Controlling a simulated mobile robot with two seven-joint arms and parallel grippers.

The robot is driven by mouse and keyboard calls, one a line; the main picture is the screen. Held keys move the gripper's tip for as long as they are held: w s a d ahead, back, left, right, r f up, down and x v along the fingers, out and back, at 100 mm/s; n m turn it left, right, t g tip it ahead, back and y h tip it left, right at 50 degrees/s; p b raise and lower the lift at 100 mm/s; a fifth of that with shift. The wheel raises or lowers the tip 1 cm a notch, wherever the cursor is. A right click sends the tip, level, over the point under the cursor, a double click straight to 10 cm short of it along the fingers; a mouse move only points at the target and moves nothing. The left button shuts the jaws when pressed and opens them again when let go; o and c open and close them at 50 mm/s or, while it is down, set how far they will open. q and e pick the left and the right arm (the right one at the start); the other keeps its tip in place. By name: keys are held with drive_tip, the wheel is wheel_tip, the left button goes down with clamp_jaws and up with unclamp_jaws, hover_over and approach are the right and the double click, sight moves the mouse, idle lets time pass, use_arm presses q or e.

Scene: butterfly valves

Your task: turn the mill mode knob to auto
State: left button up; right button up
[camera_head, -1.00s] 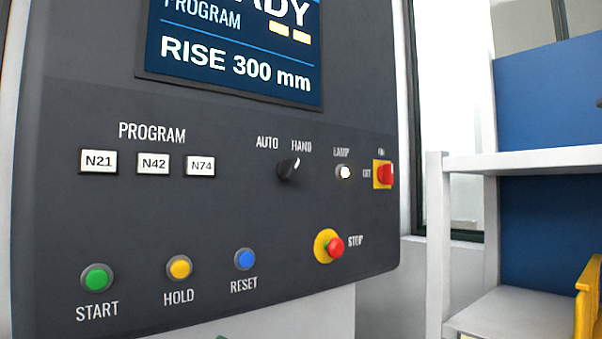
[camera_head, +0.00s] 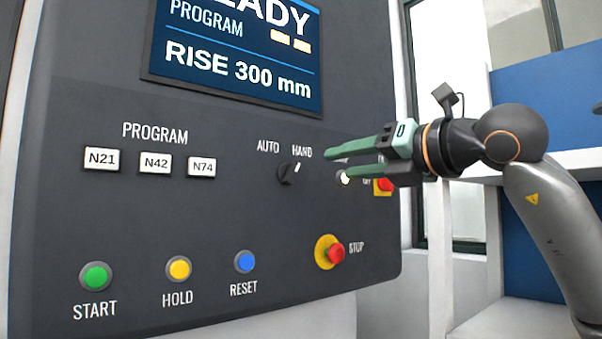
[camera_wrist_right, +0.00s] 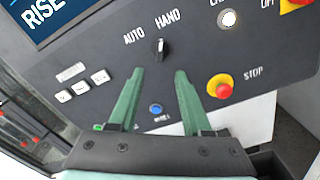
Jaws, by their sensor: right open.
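The mode knob (camera_head: 288,172) is a black rotary knob on the dark panel, below the labels AUTO and HAND. Its white mark points up and right, toward HAND. It also shows in the right wrist view (camera_wrist_right: 160,49), ahead of the fingers and between their lines. My right gripper (camera_head: 335,165) has green fingers and comes in from the right. It is open and empty, its tips to the right of the knob and apart from it. In the right wrist view the open fingers (camera_wrist_right: 159,73) show a clear gap. My left gripper is not in view.
A lamp button (camera_head: 344,178) and a red switch on yellow (camera_head: 384,186) sit behind and beside the right fingers. The red STOP button (camera_head: 336,253) is below. Program buttons (camera_head: 155,163) are left of the knob. A screen (camera_head: 240,60) is above, a shelf (camera_head: 545,163) at right.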

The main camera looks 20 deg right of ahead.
sight(296, 170)
drive_tip(key=p+x, duration=0.4)
drive_tip(key=x, duration=0.7)
drive_tip(key=shift+w+r, duration=0.1)
drive_tip(key=shift+w, duration=0.2)
drive_tip(key=shift+w+a, duration=0.15)
drive_tip(key=shift+w, duration=0.25)
clamp_jaws()
